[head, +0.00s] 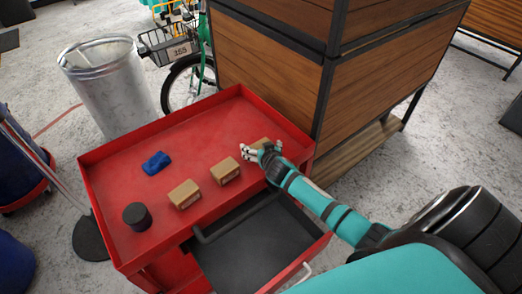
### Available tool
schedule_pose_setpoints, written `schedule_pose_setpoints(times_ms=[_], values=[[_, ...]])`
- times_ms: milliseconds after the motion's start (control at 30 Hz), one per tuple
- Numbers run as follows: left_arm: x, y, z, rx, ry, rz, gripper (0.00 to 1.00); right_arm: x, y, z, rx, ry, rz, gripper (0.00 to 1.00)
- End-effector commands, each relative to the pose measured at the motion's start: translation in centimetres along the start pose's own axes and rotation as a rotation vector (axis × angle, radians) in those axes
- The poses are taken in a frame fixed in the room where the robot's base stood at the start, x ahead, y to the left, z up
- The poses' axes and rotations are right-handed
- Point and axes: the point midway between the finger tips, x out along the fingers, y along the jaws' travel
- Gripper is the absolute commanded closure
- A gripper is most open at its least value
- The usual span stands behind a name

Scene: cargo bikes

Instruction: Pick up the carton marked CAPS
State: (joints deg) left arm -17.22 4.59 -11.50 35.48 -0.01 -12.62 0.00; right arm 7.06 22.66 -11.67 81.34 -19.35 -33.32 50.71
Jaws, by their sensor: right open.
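Three small brown cartons stand in a row on the red cart's top (200,132). One carton (185,195) is at the left, one (225,171) in the middle, and one (261,143) at the right. Their labels are too small to read, so I cannot tell which is marked CAPS. My right gripper (259,150) is open at the right carton and partly hides it. I cannot tell whether its fingers touch the carton. My left gripper is out of view.
A blue cloth-like item (156,162) and a black cylinder (137,216) lie on the cart top. A dark open drawer (258,246) juts out at the front. A wooden cabinet (268,70) stands close behind, and a grey bin (107,88) at the left.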

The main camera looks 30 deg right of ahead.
Motion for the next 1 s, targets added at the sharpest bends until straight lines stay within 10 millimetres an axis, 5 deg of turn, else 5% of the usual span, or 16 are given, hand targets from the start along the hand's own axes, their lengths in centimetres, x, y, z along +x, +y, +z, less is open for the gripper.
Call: schedule_pose_setpoints(times_ms=[67, 433, 733, 1000], values=[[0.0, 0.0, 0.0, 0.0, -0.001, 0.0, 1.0, 0.0, 0.0, 0.0, 0.0, 0.0, 0.0, 0.0], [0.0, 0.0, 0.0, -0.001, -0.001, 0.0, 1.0, -0.1, 0.0, 0.0, 0.0, 0.0, 0.0, 0.48], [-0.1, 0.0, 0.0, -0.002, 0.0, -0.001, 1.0, -0.3, 0.0, -0.5, 0.001, 0.003, -0.001, 0.5], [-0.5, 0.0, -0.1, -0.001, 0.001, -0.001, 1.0, -2.6, 0.0, -4.8, 0.001, 0.006, -0.002, 0.5]])
